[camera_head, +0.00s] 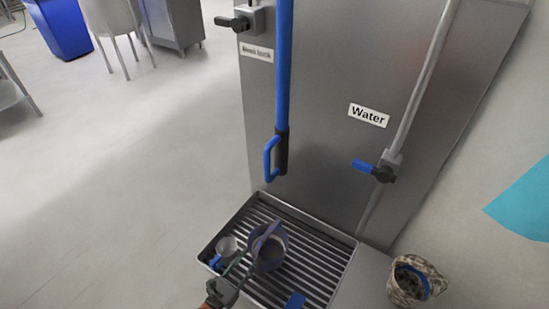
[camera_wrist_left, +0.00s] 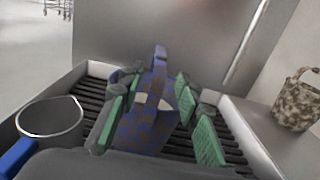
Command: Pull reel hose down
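The reel hose (camera_head: 284,60) is a blue tube that hangs straight down before a metal panel. It ends in a black grip (camera_head: 281,152) with a blue loop handle (camera_head: 267,158), above a slatted drain tray. My left gripper (camera_head: 243,265) is low over the tray, well below the hose handle. In the left wrist view its green-padded fingers (camera_wrist_left: 158,122) are spread on either side of a bluish patterned vessel (camera_wrist_left: 150,118). A gap shows on the right, and I cannot tell whether the left finger touches it. The hose is not seen there. My right gripper is out of view.
The drain tray (camera_head: 345,258) also holds a metal cup (camera_head: 227,246) with a blue handle. A blue-levered valve (camera_head: 378,170) sits on a pipe near the "Water" label (camera_head: 369,115). A speckled basket (camera_head: 416,281) is at right.

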